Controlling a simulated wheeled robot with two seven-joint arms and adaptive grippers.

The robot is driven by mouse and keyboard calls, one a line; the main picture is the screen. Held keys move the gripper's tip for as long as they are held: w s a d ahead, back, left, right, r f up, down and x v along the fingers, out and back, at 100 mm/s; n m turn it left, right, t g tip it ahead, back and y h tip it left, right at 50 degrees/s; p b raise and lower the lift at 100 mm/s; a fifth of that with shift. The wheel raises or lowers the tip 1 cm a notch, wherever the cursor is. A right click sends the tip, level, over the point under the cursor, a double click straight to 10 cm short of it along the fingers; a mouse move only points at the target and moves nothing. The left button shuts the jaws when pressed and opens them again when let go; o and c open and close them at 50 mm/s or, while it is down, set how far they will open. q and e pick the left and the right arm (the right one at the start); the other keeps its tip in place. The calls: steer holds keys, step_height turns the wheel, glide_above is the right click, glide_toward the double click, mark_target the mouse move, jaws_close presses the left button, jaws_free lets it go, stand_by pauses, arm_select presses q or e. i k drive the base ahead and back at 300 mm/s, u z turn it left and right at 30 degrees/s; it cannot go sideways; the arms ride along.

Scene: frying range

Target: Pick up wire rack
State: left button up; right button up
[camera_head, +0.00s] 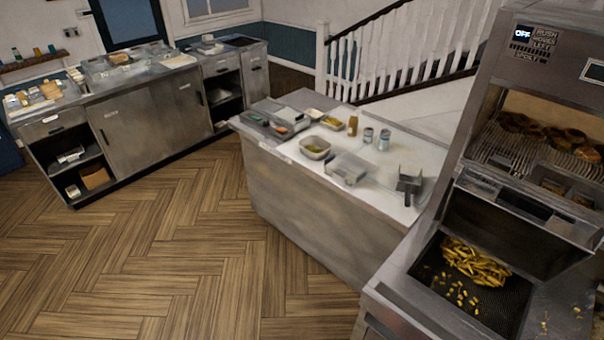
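A wire rack (500,153) of thin parallel metal bars sits on the lit shelf of the steel frying station at the right. Several round brown food pieces (545,134) lie at its back, partly in shadow. The right end of the rack is cut off by the picture edge. Neither of my grippers shows in the head view, so nothing is seen touching the rack.
Below the shelf, fries (473,262) lie in a dark mesh bin (427,270). A steel counter (300,210) with containers and cans stands in the middle. A long prep counter (150,115) runs at the left. Wooden floor (170,260) between is clear.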

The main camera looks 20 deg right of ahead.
mark_target(331, 157)
steer(key=u, duration=0.65)
steer(key=i, duration=1)
steer(key=u, duration=0.35)
steer(key=i, duration=1.35)
steer(key=z, duration=0.3)
